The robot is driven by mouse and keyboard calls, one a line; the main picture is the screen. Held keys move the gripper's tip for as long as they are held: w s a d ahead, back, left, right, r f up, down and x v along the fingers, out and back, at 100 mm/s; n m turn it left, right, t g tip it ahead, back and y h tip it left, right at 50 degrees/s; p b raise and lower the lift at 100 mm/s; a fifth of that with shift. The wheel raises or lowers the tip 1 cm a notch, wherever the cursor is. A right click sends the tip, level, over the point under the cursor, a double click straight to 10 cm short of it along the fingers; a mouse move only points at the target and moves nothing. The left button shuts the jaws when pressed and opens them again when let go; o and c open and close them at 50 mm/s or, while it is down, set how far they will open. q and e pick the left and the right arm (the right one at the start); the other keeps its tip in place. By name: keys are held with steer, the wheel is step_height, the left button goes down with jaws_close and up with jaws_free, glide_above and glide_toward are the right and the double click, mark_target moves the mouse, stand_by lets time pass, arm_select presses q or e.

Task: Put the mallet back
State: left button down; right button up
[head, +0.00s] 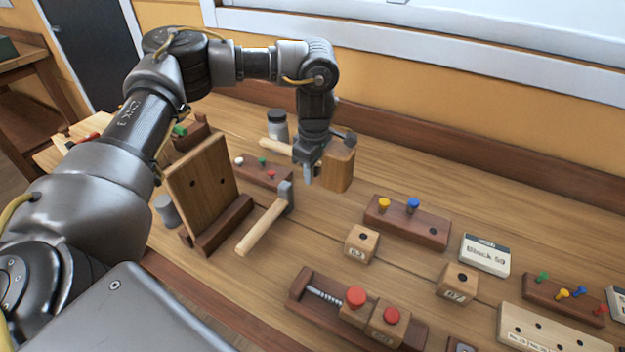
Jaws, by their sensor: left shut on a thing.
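The mallet has a pale wooden handle and a blocky brown wooden head (339,168). It is near the back of the bench, its handle pointing left. My left gripper (308,172) reaches down from above and is shut on the handle close to the head. The fingers hide part of the handle. I cannot tell whether the mallet touches the bench. A hammer (262,228) with a grey head and pale handle lies nearer, in front of the gripper and apart from it. My right gripper is out of view.
An upright wooden board (201,190) stands left of the hammer. A peg rack (406,222), small holed blocks (361,244) and a clamp-like fixture (330,305) with red knobs occupy the right and front. A lidded jar (277,126) stands behind the handle.

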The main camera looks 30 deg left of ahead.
mark_target(312, 190)
arm_select(q)
steer(key=shift+w+a+f, duration=0.1)
steer(key=shift+w+f, duration=0.15)
steer(key=shift+f, duration=0.1)
step_height(312, 190, down, 3)
steer(key=shift+w+a+f, duration=0.1)
steer(key=shift+w+f, duration=0.05)
